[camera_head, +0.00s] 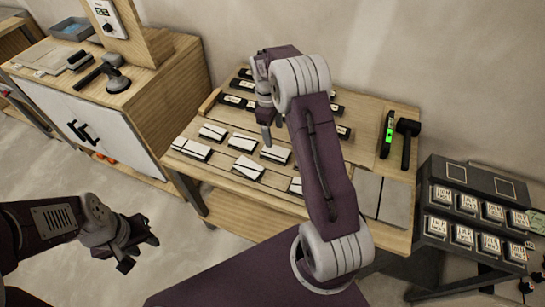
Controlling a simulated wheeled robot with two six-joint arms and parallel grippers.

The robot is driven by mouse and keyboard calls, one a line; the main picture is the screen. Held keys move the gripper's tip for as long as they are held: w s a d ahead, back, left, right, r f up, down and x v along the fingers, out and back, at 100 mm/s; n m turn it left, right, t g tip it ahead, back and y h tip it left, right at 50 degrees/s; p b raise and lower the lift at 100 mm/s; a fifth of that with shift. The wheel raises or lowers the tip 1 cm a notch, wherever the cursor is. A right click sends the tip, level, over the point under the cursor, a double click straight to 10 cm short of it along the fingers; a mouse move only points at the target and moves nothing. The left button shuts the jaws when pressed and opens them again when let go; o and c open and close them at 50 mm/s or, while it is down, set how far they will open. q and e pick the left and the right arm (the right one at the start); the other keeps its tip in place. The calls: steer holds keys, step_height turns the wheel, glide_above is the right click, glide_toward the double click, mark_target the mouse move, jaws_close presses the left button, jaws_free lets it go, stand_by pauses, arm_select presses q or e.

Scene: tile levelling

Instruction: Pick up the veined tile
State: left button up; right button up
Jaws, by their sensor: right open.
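Several white tiles lie on the wooden workbench (222,176), among them a front-left tile (192,149), a back tile (213,131), a middle tile (242,142), a front tile (248,167) and one near my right gripper (275,154). Thin dark lines show on some, but they are too small to tell which is the veined one. My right gripper (267,136) is open, pointing down over the tiles, with no tile seen in it. My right arm hides part of the bench. My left gripper (137,256) looks open and empty, low in front of the bench.
Dark labelled blocks (236,101) stand behind the tiles. A green level (388,135) and a black mallet (407,140) lie at the right. Grey slabs (397,203) lie front right. A dark rack (455,235) stands right; a wooden cabinet (160,85) stands left.

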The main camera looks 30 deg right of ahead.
mark_target(276, 151)
step_height(276, 151, down, 4)
steer(key=shift+w+r, duration=0.1)
steer(key=shift+r, duration=0.05)
steer(key=shift+s+d+f, duration=0.1)
steer(key=shift+s+f, duration=0.2)
steer(key=f, duration=0.4)
steer(key=shift+s+f, duration=0.25)
steer(key=shift+f, duration=0.1)
steer(key=c, duration=1.5)
steer(key=shift+r, duration=0.6)
step_height(276, 151, up, 3)
steer(key=s+a+r, duration=0.2)
steer(key=a, duration=0.1)
steer(key=s+a+r, duration=0.2)
steer(key=s+a, duration=0.1)
steer(key=s+a+r, duration=0.2)
steer(key=a+r, duration=0.1)
steer(key=shift+s+b, duration=0.25)
steer(key=shift+b, duration=0.05)
